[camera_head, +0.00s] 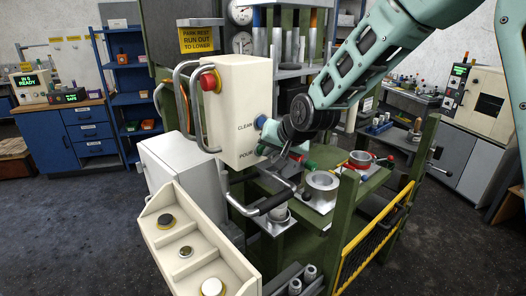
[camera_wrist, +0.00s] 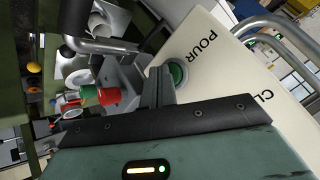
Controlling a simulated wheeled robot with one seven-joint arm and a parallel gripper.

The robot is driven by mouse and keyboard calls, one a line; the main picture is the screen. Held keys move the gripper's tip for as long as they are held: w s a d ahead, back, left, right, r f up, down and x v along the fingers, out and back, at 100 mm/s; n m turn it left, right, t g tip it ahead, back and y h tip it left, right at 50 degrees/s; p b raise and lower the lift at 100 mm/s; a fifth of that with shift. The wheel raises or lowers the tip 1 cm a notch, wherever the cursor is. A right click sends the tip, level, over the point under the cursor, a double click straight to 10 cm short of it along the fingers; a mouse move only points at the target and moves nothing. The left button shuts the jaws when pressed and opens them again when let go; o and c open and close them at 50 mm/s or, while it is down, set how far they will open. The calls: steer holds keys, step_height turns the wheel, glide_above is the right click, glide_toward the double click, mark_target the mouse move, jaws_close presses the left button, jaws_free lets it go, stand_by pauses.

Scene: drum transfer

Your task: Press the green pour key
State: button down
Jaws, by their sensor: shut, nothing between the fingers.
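The green pour key (camera_wrist: 177,73) is a round button in a dark ring on the cream control box (camera_head: 232,110), beside the word POUR in the wrist view. In the wrist view my gripper (camera_wrist: 159,75) has its fingers together and empty. Their tips appear right beside the key's left edge; I cannot tell whether they touch it. In the head view my gripper (camera_head: 278,163) is at the lower right side of the box, near the POUR label, and the key is hard to make out there.
A red button (camera_head: 210,81) and a blue button (camera_head: 262,121) sit on the box. Grey tube handles (camera_head: 185,105) curve along its left side. A black-gripped bar (camera_head: 273,202) crosses below my gripper. A green bench (camera_head: 345,185) with metal rings and red and green knobs stands to the right.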

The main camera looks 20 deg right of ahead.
steer(key=shift+w, duration=0.15)
stand_by(0.5)
steer(key=shift+s+d, duration=0.25)
steer(key=shift+s, duration=0.5)
steer(key=shift+s+d, duration=0.1)
steer(key=s, duration=0.1)
steer(key=s+d, duration=0.1)
steer(key=s, duration=0.1)
steer(key=s+d, duration=0.1)
steer(key=shift+s, duration=0.15)
